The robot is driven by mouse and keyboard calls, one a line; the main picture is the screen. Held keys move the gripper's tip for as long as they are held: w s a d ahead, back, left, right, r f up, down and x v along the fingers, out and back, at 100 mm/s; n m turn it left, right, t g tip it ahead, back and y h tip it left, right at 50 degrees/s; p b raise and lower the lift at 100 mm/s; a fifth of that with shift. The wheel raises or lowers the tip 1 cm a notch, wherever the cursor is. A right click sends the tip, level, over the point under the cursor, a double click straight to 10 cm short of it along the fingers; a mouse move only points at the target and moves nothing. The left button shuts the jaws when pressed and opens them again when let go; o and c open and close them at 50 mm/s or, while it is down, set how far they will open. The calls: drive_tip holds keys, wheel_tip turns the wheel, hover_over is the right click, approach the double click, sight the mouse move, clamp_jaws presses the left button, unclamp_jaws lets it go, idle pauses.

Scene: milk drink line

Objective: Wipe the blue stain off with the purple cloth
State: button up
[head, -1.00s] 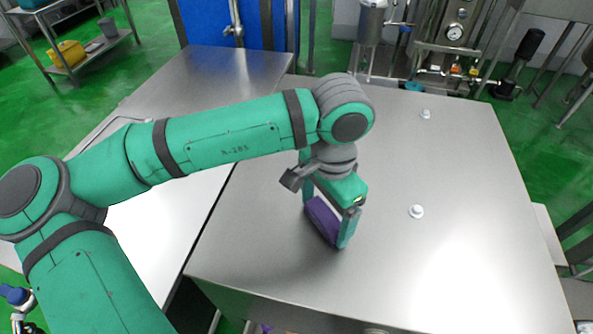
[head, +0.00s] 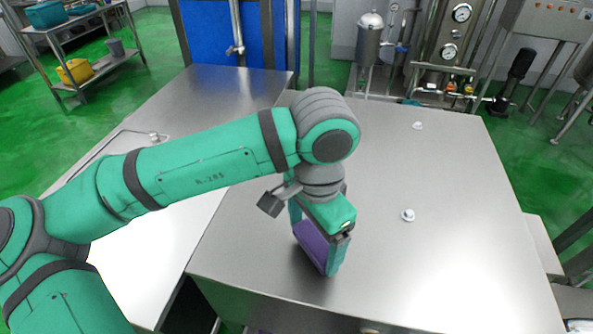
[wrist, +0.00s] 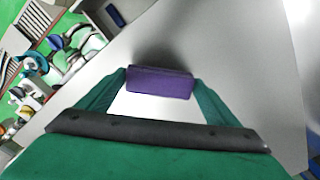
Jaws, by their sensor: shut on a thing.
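My gripper (head: 319,247) is shut on the purple cloth (head: 311,243), a folded block held between its two fingers. The cloth also shows in the wrist view (wrist: 160,83), with a finger at each end. My gripper points down over the front part of the steel worktop (head: 420,270). I cannot tell whether the cloth touches the top. No blue stain shows on the visible parts of the worktop; my arm and gripper hide some of it.
A lower steel table (head: 215,85) adjoins at left. Steel tanks and gauges (head: 450,50) stand behind. In the wrist view, cluttered items (wrist: 60,55) lie beyond the edge.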

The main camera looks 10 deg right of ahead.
drive_tip(key=shift+d+r, duration=0.15)
drive_tip(key=shift+r, duration=0.2)
drive_tip(key=shift+w+a+r, duration=0.1)
drive_tip(key=shift+a+r, duration=0.25)
drive_tip(key=shift+r, duration=0.4)
drive_tip(key=shift+w+r, duration=0.15)
drive_tip(key=shift+r, duration=0.4)
drive_tip(key=shift+w+r, duration=0.15)
drive_tip(key=shift+r, duration=0.4)
drive_tip(key=shift+a+r, duration=0.15)
drive_tip(key=shift+r, duration=0.15)
drive_tip(key=shift+s+a+r, duration=0.15)
drive_tip(key=shift+a+r, duration=0.05)
drive_tip(key=shift+a, duration=0.05)
drive_tip(key=shift+s+d, duration=0.2)
drive_tip(key=shift+d, duration=0.3)
drive_tip(key=shift+a, duration=0.1)
drive_tip(key=shift+w+a, duration=0.1)
drive_tip(key=shift+w, duration=0.05)
